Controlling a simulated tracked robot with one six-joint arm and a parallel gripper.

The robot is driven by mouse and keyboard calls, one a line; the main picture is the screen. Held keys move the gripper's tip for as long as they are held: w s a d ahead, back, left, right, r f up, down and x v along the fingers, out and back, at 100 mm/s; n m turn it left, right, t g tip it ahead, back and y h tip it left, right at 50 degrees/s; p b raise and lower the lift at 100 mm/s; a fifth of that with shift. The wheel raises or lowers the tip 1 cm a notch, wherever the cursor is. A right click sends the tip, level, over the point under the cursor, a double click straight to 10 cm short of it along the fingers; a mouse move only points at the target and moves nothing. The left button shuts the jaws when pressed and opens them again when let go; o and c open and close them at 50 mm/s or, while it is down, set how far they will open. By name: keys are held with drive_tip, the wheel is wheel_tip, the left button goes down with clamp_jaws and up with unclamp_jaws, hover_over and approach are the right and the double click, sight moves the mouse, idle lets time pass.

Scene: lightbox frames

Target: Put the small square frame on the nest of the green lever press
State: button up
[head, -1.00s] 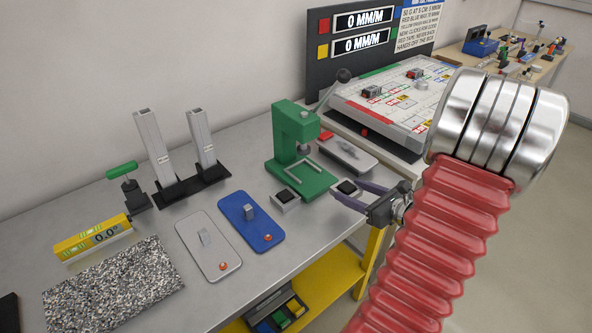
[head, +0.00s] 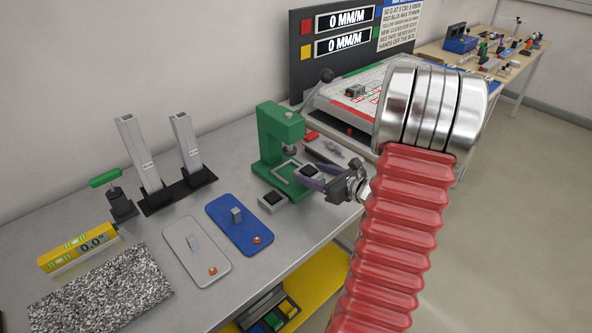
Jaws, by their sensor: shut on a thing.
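The green lever press (head: 272,135) stands near the back right of the bench. A bright metal angled rail (head: 284,170), which looks like its nest, lies on its base. My gripper (head: 308,174) is shut on a small square frame (head: 311,170) with a pale rim and dark middle. It holds the frame at the right side of the press base, beside the rail. The jaws partly cover the frame, and I cannot tell whether it touches the base. A similar dark-topped square piece (head: 272,201) lies on the bench in front of the press.
A blue plate (head: 240,225) and a grey plate (head: 195,250) lie left of the press. Two metal uprights (head: 139,155) stand behind them. A grey tray (head: 329,153) lies right of the press. The bench's front edge is close below my gripper.

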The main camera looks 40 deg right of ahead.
sight(317, 177)
drive_tip(key=w, duration=0.7)
drive_tip(key=shift+w+a, duration=0.1)
drive_tip(key=shift+w, duration=0.25)
drive_tip(key=shift+w+f, duration=0.4)
drive_tip(key=shift+f, duration=1.35)
drive_tip(key=o, duration=1.1)
drive_tip(key=shift+f, duration=0.1)
drive_tip(key=v, duration=1.2)
drive_tip(key=shift+a, duration=0.15)
